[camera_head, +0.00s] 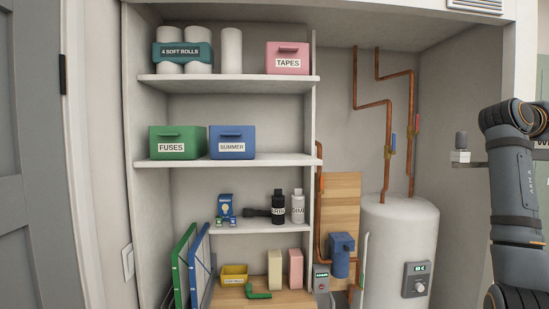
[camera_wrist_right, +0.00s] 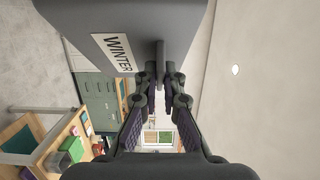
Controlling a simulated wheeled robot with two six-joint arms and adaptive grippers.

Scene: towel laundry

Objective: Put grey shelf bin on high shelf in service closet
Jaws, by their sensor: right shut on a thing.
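The grey shelf bin (camera_wrist_right: 205,28), labelled WINTER, is close to the camera at the top of the right wrist view. My right gripper (camera_wrist_right: 160,80) is shut on the bin's protruding handle. The service closet stands open in the head view. Its high shelf (camera_head: 230,81) bears white rolls (camera_head: 231,50) with a teal 4 SOFT ROLLS band and a pink TAPES bin (camera_head: 288,58). My left gripper is not in view.
The shelf below holds a green FUSES bin (camera_head: 177,142) and a blue SUMMER bin (camera_head: 232,142), with free room on its right. The high shelf has a narrow gap left of the pink bin. A white tank (camera_head: 398,245) and copper pipes (camera_head: 388,120) stand right of the shelves.

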